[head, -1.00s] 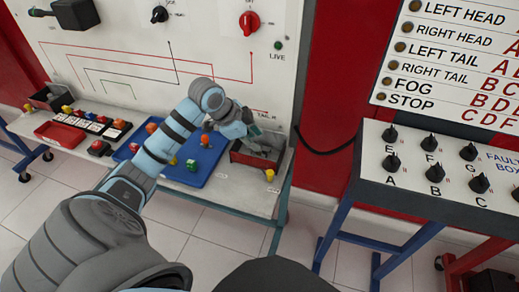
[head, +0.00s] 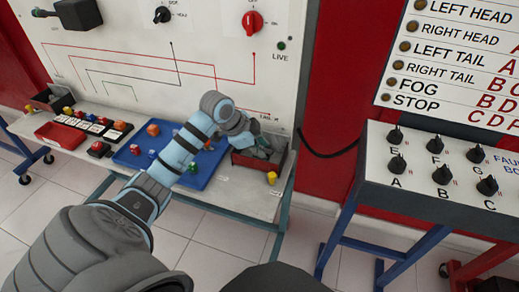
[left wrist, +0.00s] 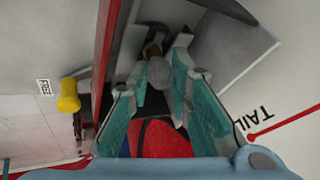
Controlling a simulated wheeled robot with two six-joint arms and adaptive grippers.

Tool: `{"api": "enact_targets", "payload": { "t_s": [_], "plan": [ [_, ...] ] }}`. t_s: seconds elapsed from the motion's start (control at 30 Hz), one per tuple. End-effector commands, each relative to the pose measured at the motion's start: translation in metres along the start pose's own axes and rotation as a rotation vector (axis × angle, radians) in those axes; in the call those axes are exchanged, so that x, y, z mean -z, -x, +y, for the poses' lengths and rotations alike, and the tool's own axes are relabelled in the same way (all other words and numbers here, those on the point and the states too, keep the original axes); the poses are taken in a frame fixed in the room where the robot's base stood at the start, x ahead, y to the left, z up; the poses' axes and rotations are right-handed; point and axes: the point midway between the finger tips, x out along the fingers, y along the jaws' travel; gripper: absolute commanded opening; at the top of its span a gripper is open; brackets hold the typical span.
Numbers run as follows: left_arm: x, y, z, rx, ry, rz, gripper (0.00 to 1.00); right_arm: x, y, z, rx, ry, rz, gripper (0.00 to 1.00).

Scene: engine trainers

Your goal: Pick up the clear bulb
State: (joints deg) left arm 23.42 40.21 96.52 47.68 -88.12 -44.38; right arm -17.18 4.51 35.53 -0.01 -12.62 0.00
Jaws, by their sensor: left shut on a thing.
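The clear bulb (left wrist: 159,73), greyish glass with a brass-coloured base, shows in the left wrist view between my fingertips. My left gripper (left wrist: 162,68) is shut on it, with a finger on either side of the glass. In the head view my left gripper (head: 262,150) is at the red-sided bin (head: 256,163) at the right end of the bench. The bulb cannot be made out there, as the gripper and bin hide it. My right gripper is in neither view.
A blue tray (head: 203,178) with several coloured blocks lies left of the bin. A yellow bulb-shaped piece (head: 272,178) stands in front of the bin, also in the left wrist view (left wrist: 69,96). The white panel (head: 190,60) rises behind; a switch box (head: 440,165) stands at right.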

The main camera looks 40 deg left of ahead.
Motion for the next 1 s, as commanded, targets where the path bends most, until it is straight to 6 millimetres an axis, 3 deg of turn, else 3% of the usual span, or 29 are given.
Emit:
{"api": "enact_targets", "payload": {
  "t_s": [0.17,0.27,0.5,0.63,0.8,1.0],
  "plan": [
    [0.008,0.016,-0.006,0.003,-0.002,0.002,0.03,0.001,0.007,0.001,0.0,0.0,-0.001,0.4],
    [0.019,0.038,-0.014,0.005,-0.001,0.002,0.03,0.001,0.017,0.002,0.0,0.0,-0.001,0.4],
    [0.058,0.118,-0.042,0.006,-0.001,0.004,0.03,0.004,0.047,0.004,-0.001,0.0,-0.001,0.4],
    [0.074,0.151,-0.052,0.003,-0.001,0.003,0.03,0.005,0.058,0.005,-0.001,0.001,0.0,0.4],
    [0.085,0.173,-0.059,0.0,0.0,0.002,0.03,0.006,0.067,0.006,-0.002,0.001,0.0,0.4],
    [0.09,0.185,-0.063,-0.001,0.0,0.0,0.03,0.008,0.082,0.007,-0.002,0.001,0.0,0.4]
  ]
}}
